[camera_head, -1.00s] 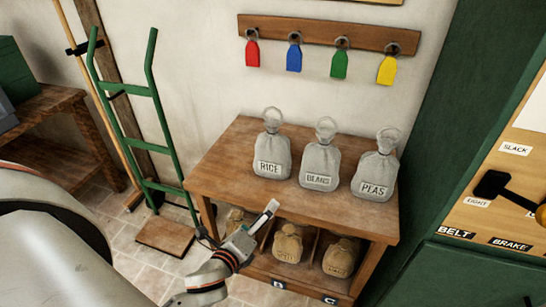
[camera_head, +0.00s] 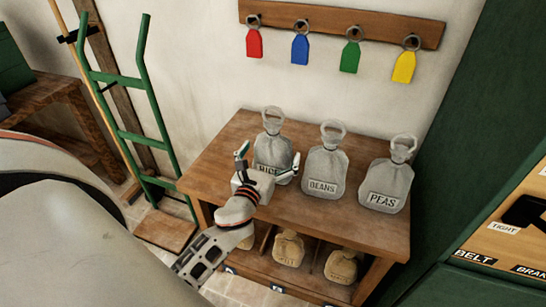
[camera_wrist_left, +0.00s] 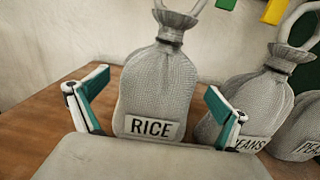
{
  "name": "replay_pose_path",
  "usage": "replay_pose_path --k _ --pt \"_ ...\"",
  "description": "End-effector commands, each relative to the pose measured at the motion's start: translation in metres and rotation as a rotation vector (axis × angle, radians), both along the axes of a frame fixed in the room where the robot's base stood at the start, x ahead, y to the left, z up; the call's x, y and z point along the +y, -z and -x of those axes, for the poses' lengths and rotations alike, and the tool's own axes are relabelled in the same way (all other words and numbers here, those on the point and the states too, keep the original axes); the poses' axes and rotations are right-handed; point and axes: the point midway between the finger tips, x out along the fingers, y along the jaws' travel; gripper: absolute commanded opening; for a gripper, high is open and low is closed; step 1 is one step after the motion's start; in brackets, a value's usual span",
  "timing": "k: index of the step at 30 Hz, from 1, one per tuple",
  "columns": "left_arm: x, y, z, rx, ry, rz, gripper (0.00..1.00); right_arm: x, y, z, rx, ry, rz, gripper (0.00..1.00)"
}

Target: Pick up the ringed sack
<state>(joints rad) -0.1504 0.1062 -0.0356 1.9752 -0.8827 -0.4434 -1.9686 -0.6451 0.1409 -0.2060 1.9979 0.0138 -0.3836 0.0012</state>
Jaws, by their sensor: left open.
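Three grey cloth sacks stand upright on the wooden table (camera_head: 225,150). Each has a ring-shaped loop at its top. The RICE sack (camera_head: 272,124) is on the left, the BEANS sack (camera_head: 325,165) in the middle and the PEAS sack (camera_head: 388,180) on the right. My left gripper (camera_head: 270,155) is open in front of the RICE sack and hides part of its label. In the left wrist view, the RICE sack (camera_wrist_left: 155,90) stands between the spread fingers, just beyond them. The BEANS sack (camera_wrist_left: 250,100) stands close by on the right. My right gripper is not in view.
Tan sacks (camera_head: 288,248) sit in compartments under the tabletop. A green hand truck (camera_head: 130,100) stands to the left. Coloured tags hang from a wall rack (camera_head: 325,20) above. A green cabinet (camera_head: 460,120) bounds the right side.

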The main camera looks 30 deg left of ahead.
Motion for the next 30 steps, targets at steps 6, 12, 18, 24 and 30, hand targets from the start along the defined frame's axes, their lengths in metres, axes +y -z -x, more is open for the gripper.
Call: replay_pose_path --k 6,12,18,24,30 --pt "0.005 0.001 -0.017 0.001 0.0 0.0 1.0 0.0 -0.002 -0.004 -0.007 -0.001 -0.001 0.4" --pt "0.005 0.001 -0.017 0.002 0.0 0.001 1.0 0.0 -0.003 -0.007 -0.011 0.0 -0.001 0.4" --pt "0.005 0.001 -0.017 0.001 0.0 0.0 0.51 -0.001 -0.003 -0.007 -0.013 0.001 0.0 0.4" --pt "0.005 -0.003 -0.017 -0.005 0.001 0.0 0.31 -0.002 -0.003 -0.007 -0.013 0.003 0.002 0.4" --pt "0.005 -0.008 -0.018 -0.007 0.001 -0.001 0.31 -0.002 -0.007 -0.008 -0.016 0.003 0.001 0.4"
